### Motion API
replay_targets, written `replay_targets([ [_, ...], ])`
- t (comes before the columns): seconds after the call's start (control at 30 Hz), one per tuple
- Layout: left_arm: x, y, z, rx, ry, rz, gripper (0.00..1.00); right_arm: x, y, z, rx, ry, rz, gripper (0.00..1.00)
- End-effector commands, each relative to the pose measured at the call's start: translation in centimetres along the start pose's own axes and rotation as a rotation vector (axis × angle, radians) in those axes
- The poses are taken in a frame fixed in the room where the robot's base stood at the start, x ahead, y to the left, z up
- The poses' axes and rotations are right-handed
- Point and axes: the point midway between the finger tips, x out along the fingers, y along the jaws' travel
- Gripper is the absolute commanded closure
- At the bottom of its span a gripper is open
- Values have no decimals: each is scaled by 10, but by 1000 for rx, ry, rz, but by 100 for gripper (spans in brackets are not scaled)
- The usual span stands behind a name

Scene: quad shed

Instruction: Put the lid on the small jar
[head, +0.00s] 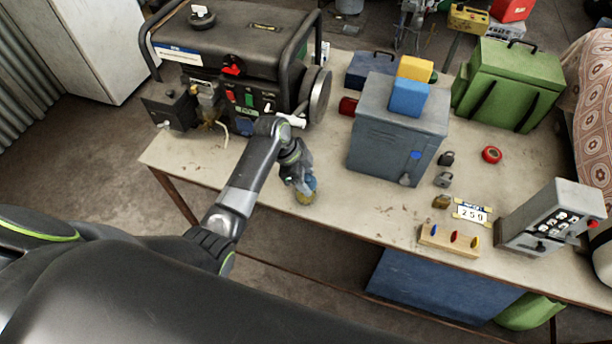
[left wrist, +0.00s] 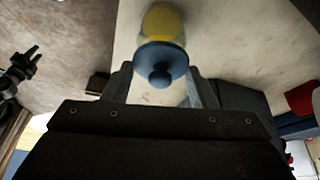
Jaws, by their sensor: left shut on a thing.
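The small jar (head: 305,197), with yellow contents, stands on the table near its front edge; it also shows at the top of the left wrist view (left wrist: 162,22). The round blue lid (left wrist: 161,60) with a knob is between the fingers of my left gripper (head: 300,180), which is shut on it. The lid also shows in the head view (head: 310,183), at the jar's mouth. In the left wrist view the lid overlaps the jar's near end; I cannot tell whether it is seated or slightly above. My right gripper is not in view.
A generator (head: 240,65) stands behind my left arm at the table's back left. Padlocks, a red tape roll (head: 491,155) and a peg block (head: 449,240) lie farther right. Table around the jar is clear.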

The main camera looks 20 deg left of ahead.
Motion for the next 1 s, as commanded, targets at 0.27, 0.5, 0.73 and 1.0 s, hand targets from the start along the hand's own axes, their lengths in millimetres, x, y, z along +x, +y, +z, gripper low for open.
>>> replay_targets([
  [0.27, 0, 0, 0, 0, 0, 1, 68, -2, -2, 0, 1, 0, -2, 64],
  [0.5, 0, 0, 0, 0, 0, 0, 68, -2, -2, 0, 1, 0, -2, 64],
  [0.73, -1, 0, 0, 0, 0, 1, 68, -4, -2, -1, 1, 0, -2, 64],
  [1.0, -1, 0, 0, 0, 0, 0, 68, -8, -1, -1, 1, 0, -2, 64],
])
